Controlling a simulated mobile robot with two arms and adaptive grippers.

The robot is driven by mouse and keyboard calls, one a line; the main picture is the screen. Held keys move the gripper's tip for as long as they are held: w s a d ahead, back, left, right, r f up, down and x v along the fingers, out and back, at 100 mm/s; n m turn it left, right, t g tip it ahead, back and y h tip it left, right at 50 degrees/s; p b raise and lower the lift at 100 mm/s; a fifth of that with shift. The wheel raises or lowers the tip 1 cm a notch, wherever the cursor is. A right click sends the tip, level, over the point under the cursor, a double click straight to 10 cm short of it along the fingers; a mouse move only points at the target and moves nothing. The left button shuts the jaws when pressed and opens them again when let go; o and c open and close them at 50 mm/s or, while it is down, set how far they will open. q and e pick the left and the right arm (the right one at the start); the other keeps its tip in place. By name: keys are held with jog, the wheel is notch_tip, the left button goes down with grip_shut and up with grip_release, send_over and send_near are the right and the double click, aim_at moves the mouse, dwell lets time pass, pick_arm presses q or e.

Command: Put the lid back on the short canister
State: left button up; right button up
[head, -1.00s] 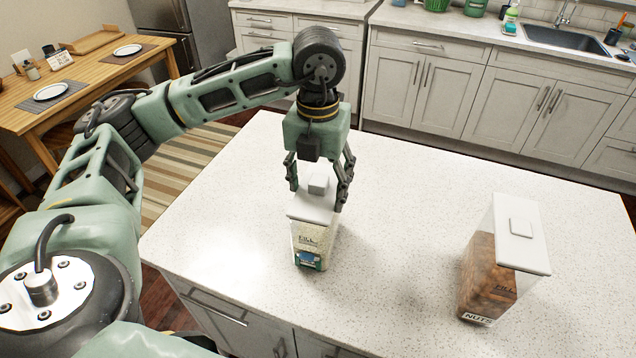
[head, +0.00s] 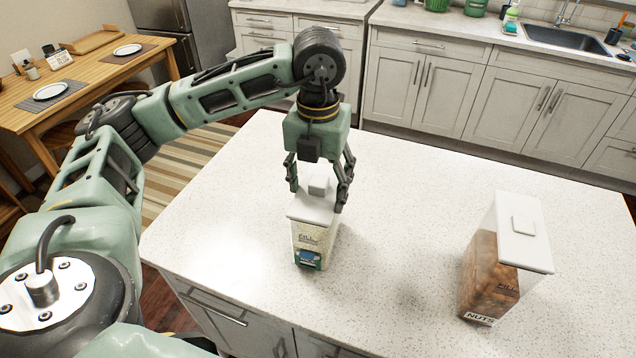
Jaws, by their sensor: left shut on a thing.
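The short canister (head: 308,240) stands upright on the island counter, with pale contents and a label on its front. Its white lid (head: 311,209) with a square knob sits on top of it, and I see no gap between lid and rim. My left gripper (head: 318,192) points down over the lid, its fingers on either side, shut on the lid. Its far finger contact is partly hidden. My right gripper is not in view.
A taller canister of nuts (head: 487,275) with a white lid stands at the right of the counter (head: 400,220). The counter between the canisters is clear. A wooden table (head: 100,75) with plates is at the back left.

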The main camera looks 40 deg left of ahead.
pick_arm(q)
jog(key=shift+f+b, duration=0.3)
jog(key=shift+b, duration=0.05)
dwell(0.5)
jog(key=o, duration=1.3)
jog(key=shift+o, duration=0.3)
jog(key=shift+o, duration=1.4)
jog(key=shift+r+p, duration=2.35)
jog(key=shift+r, duration=1.25)
